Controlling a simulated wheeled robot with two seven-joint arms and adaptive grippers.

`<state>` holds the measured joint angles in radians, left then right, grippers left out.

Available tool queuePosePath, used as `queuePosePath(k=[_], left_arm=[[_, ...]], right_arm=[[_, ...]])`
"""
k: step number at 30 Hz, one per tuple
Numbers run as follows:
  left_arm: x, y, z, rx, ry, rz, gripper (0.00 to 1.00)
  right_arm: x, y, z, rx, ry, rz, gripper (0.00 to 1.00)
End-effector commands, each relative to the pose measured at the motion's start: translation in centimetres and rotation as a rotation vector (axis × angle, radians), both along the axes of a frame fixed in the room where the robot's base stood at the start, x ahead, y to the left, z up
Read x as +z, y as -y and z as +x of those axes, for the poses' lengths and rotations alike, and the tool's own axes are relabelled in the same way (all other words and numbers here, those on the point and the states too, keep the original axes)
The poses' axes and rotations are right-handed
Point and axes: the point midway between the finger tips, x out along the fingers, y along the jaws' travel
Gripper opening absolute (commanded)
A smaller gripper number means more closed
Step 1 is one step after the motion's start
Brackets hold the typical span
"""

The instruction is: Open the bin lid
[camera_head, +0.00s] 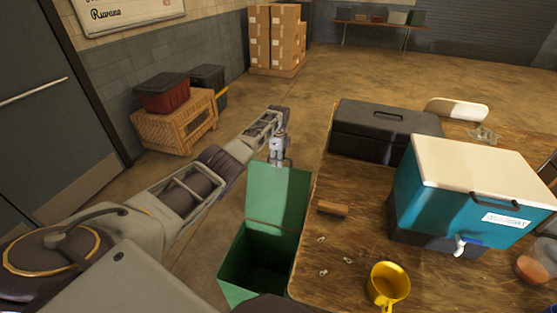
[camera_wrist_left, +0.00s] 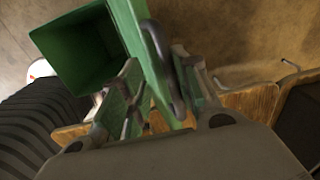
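The green bin (camera_head: 234,271) stands on the floor against the left edge of the wooden table, its dark inside showing. Its lid (camera_head: 277,196) stands raised and nearly upright at the far side of the opening. My left gripper (camera_head: 281,161) is at the lid's top edge, partly hidden behind it. In the left wrist view, the lid (camera_wrist_left: 138,45) passes edge-on between the spread fingers of my left gripper (camera_wrist_left: 157,62), beside a dark loop-shaped handle (camera_wrist_left: 163,60). The bin opening (camera_wrist_left: 80,45) is at left there. Firm contact cannot be told. My right gripper is out of view.
The table (camera_head: 335,250) holds a teal cooler (camera_head: 440,195), a black case (camera_head: 380,130), a yellow mug (camera_head: 388,285) and a small wooden block (camera_head: 332,208). A wicker crate (camera_head: 180,125) stands by the left wall. The floor beyond the bin is clear.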

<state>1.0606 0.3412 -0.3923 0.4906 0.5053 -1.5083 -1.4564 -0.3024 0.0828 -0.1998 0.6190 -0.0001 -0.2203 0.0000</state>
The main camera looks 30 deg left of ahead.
Motion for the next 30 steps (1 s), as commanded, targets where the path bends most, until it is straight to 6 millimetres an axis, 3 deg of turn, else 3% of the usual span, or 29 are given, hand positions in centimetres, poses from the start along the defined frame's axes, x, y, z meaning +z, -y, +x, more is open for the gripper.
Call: queuePosePath(k=[17,23,30], left_arm=[[1.1,0.0,0.1,-0.002,0.002,-0.001,0.31],[2.8,0.0,0.1,-0.001,0.002,-0.001,0.31],[6.0,0.0,0.1,-0.002,0.004,0.0,0.31]], right_arm=[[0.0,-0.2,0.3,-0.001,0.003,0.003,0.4],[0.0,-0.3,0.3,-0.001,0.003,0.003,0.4],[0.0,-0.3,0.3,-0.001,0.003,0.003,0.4]])
